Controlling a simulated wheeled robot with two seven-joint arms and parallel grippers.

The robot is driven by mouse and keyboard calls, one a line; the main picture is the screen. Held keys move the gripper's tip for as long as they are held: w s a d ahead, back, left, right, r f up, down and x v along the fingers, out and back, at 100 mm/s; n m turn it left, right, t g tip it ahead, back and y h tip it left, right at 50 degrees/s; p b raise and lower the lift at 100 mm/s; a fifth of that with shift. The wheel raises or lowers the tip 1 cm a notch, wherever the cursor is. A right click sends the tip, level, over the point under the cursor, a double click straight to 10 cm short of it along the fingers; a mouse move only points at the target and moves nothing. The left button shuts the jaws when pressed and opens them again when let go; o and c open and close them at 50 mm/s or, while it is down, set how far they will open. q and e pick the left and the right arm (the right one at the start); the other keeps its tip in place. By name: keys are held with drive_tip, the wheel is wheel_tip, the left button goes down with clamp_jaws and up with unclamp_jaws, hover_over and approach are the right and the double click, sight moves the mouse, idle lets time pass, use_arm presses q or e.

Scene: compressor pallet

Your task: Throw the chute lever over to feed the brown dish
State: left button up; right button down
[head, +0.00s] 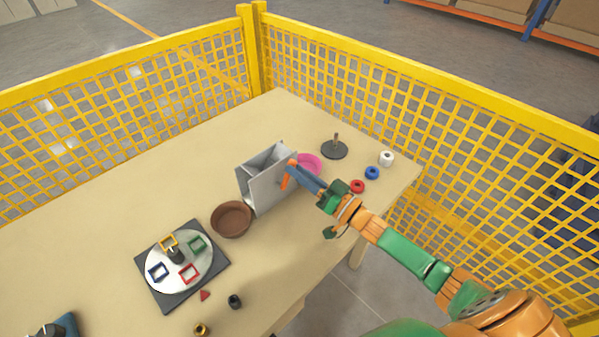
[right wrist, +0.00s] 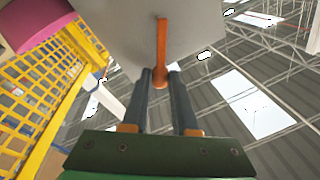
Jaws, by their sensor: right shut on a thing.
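The grey chute box (head: 262,180) stands on the table, with the brown dish (head: 231,219) at its left front and a pink dish (head: 309,163) at its right, partly hidden by my arm. The orange chute lever (head: 287,175) is on the box's front face; it also shows in the right wrist view (right wrist: 161,50). My right gripper (head: 297,172) is at the lever, its two dark fingers on either side of the lever's lower end (right wrist: 158,80), shut on it. My left gripper is not in view.
A dark base with a peg (head: 334,149) stands behind right, near red (head: 357,186), blue (head: 372,173) and white (head: 386,158) rings. A turntable with coloured frames (head: 180,262) lies at left. Yellow mesh fencing (head: 430,110) borders the table.

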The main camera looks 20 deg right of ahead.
drive_tip(key=c, duration=0.7)
unclamp_jaws()
drive_tip(key=shift+w, duration=0.1)
drive_tip(key=v, duration=0.7)
drive_tip(key=shift+b, duration=0.3)
drive_tip(key=shift+d, duration=0.1)
